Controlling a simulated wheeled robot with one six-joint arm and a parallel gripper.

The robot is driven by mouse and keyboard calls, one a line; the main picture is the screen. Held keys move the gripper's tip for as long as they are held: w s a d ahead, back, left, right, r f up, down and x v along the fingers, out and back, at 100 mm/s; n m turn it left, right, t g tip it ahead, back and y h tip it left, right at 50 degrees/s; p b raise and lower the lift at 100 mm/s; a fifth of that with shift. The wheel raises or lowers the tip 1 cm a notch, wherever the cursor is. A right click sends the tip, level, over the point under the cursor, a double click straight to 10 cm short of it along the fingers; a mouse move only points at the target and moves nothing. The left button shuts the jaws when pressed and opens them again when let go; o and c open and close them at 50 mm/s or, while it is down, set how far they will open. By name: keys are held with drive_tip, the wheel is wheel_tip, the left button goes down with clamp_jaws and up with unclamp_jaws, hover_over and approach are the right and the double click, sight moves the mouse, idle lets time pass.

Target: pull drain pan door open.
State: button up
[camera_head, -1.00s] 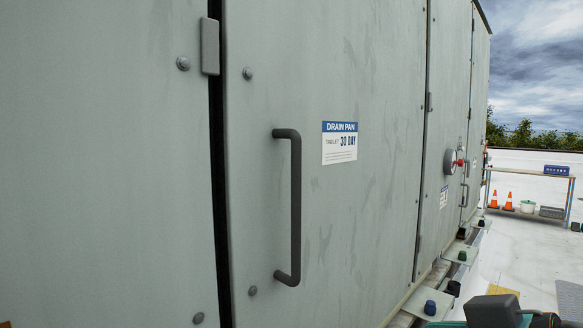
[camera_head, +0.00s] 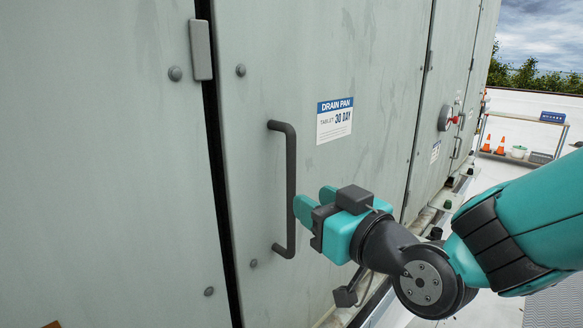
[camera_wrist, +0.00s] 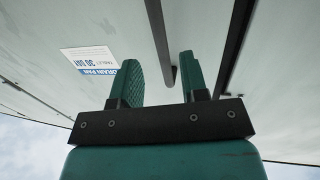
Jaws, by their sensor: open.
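The drain pan door (camera_head: 370,80) is a grey-green panel with a blue and white "DRAIN PAN" label (camera_head: 334,120). It stands closed in the cabinet wall. Its dark vertical bar handle (camera_head: 290,170) is near the left edge. My gripper (camera_head: 312,202) is open and empty, just right of the handle's lower half. In the wrist view, the handle (camera_wrist: 156,35) runs down into the space between the two green fingers (camera_wrist: 160,80). I cannot tell how deep the handle sits between them or whether a finger touches it.
A dark seam (camera_head: 216,170) and a grey hinge-like block (camera_head: 200,50) lie left of the door. More cabinet panels with a red knob (camera_head: 455,119) continue right. A workbench (camera_head: 530,118) and orange cones (camera_head: 501,145) stand far back on the white roof.

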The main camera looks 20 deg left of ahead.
sight(294, 190)
drive_tip(key=p+x, duration=0.3)
drive_tip(key=x, duration=0.3)
drive_tip(key=shift+w+a, duration=0.2)
drive_tip(key=shift+a, duration=0.15)
clamp_jaws()
